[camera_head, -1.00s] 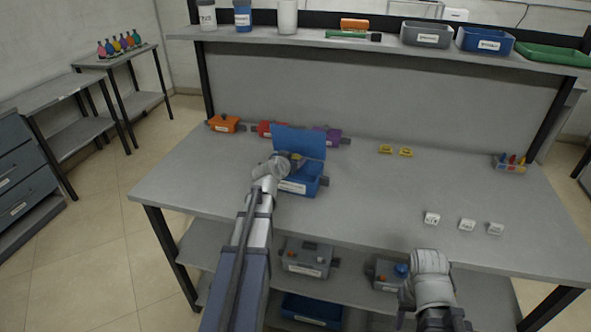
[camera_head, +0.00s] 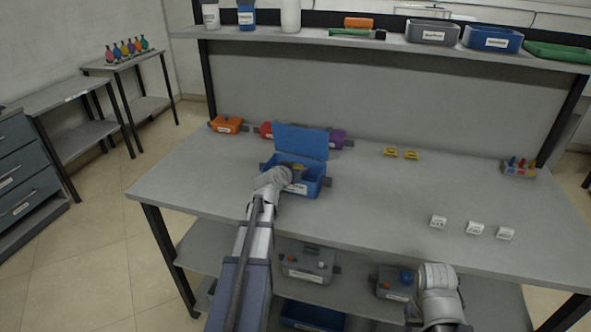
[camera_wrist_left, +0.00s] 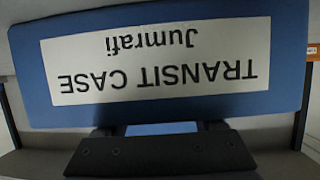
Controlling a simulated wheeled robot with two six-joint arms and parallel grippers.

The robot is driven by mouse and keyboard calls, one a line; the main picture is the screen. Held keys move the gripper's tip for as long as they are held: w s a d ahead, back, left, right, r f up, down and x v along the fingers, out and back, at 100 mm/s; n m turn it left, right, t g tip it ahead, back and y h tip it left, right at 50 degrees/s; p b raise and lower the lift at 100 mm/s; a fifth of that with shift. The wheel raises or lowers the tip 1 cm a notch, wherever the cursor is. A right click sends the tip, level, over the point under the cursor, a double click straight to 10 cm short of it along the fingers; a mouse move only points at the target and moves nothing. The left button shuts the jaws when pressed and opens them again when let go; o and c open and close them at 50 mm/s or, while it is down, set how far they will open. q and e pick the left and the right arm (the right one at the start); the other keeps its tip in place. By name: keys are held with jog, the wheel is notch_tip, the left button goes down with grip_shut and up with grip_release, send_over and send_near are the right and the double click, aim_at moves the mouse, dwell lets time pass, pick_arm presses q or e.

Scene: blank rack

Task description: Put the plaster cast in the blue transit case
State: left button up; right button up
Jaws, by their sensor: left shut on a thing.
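The blue transit case (camera_head: 313,187) stands on the bench with its lid (camera_head: 303,140) raised. My left gripper (camera_head: 293,171) reaches over its front wall from the left arm. It is shut on a small yellow thing (camera_head: 299,167), seemingly the plaster cast, at or just inside the case opening. The gripper and wrist hide much of this thing, and I cannot tell if it touches the floor of the case. In the left wrist view a blue panel with an upside-down "TRANSIT CASE" label (camera_wrist_left: 155,62) fills the picture; the fingertips are hidden. My right arm shows at lower right, its fingers unseen.
An orange case (camera_head: 227,125), a red one (camera_head: 266,130) and a purple one (camera_head: 337,138) stand behind the blue case. Two yellow pieces (camera_head: 390,152) lie to the right. Small white labelled blocks (camera_head: 474,228) stand near the front edge. The bench's middle right is clear.

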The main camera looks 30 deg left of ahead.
pick_arm(q)
jog(key=shift+f, duration=0.25)
jog(key=o, duration=1.4)
jog(key=shift+s, duration=0.1)
jog(key=shift+r, duration=0.1)
jog(key=shift+r, duration=0.25)
jog(key=shift+a+r+p, duration=0.1)
jog(key=shift+r+p, duration=0.4)
jog(key=shift+p, duration=0.2)
jog(key=p+v, duration=0.4)
jog(key=v, duration=0.7)
jog(key=shift+s, duration=0.45)
